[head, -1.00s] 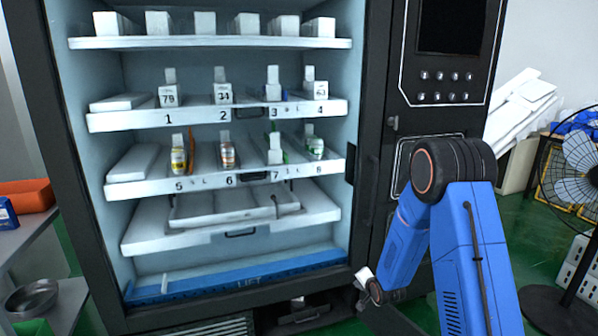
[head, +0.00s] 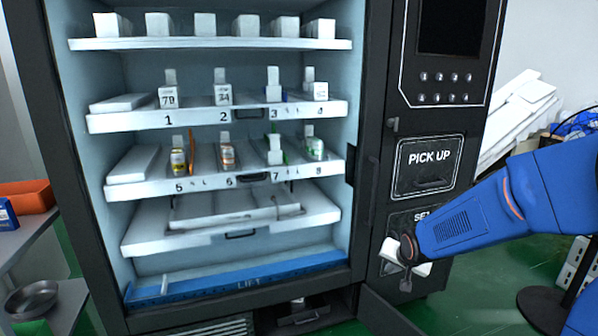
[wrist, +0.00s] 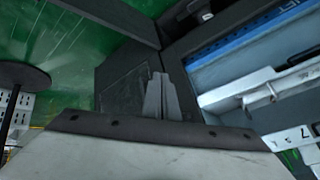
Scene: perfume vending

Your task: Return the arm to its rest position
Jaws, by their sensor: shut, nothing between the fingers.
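My gripper (head: 407,262) is in front of the lower right part of the vending machine (head: 370,130), below the PICK UP panel (head: 427,166). My blue arm reaches in from the right edge of the head view. In the wrist view my gripper's fingers (wrist: 161,98) are together and hold nothing. No bottle is near the fingers. Part of the lower panel behind the gripper is hidden by it.
The machine's shelves hold several bottles and boxes, with the blue LIFT tray (head: 240,283) at the bottom. A low dark flap (head: 385,312) stands open.

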